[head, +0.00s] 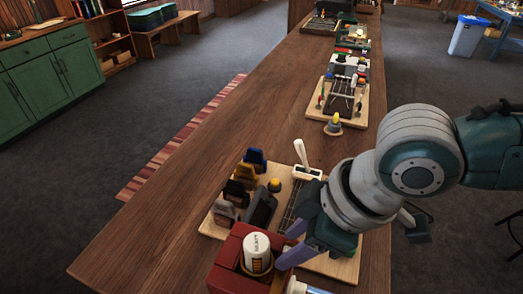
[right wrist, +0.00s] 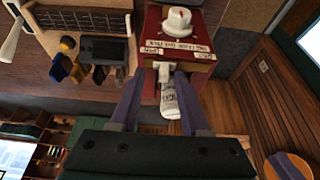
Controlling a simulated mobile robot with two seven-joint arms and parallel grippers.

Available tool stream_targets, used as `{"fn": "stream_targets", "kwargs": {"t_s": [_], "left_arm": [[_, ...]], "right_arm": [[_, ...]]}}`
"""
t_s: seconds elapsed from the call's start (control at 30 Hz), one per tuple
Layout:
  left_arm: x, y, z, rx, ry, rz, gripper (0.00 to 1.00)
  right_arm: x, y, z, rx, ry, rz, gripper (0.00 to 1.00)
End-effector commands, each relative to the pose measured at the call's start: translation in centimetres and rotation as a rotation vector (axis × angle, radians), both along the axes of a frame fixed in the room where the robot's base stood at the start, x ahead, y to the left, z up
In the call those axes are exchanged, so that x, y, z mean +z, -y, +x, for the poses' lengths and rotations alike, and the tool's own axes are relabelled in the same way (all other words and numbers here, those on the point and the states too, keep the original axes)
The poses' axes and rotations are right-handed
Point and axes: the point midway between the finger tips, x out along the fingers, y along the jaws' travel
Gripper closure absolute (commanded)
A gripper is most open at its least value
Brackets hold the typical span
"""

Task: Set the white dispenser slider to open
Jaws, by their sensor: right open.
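Contact cannot be told.
Next to the box is a wooden board (head: 218,230) with several coloured clips, a dark block (head: 260,210) and a white-handled lever (head: 302,160). More boards (head: 345,92) line the counter behind. The counter's left strip (head: 165,215) is clear.

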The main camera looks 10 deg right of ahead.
Motion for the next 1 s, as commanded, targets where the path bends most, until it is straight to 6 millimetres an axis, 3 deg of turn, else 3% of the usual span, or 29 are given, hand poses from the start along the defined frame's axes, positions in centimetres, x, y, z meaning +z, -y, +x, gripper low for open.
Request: {"fn": "stream_targets", "kwargs": {"t_s": [0.17, 0.63, 1.0], "left_arm": [[0.0, 0.0, 0.0, 0.000, 0.000, 0.000, 0.50], [-0.7, -0.2, 0.0, -0.005, -0.001, 0.008, 0.50], [-0.8, -0.3, -0.1, -0.007, -0.001, 0.011, 0.50]], "right_arm": [[0.9, 0.3, -0.2, 0.000, 0.000, 0.001, 0.54], [8.1, 2.8, -1.8, -0.001, 0.003, 0.000, 0.54], [9.2, 3.2, -2.1, 0.000, 0.001, -0.001, 0.54]]}}
